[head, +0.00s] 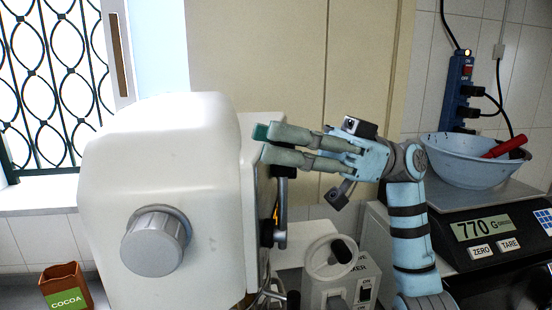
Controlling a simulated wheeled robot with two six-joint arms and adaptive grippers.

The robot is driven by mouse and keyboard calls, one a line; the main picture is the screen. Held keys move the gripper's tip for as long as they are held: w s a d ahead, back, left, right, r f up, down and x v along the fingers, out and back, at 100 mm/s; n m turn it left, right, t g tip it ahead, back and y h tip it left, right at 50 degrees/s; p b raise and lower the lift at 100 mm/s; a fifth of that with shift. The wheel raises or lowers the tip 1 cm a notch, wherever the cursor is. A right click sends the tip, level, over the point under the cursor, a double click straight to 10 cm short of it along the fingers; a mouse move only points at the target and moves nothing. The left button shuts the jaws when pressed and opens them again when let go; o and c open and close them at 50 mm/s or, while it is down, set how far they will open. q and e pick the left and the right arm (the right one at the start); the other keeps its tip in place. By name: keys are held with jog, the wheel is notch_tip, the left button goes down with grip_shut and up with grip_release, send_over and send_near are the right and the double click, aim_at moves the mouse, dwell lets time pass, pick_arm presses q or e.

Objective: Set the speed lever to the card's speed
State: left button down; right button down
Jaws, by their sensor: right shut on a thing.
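A big white machine head (165,180) with a round grey knob (156,241) fills the left middle. A small teal piece (260,131) shows at the upper fingertip. I cannot make out a speed card. My left gripper is out of view.
A scale (480,235) reading 770 G bears a blue bowl (470,165) with a red-handled tool at the right. A small beige appliance (335,270) stands below my right gripper. A cocoa box (66,288) is at lower left. A power strip (460,85) hangs on the wall.

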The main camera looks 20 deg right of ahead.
jog(key=shift+w+d+f+m+y, duration=0.1)
jog(key=shift+w+d+m+y, duration=0.15)
jog(key=shift+w+m, duration=0.2)
jog(key=c, duration=1.3)
grip_release()
jog(key=shift+w, duration=0.1)
jog(key=shift+c, duration=0.2)
jog(key=v, duration=1.2)
jog(key=shift+a, duration=0.1)
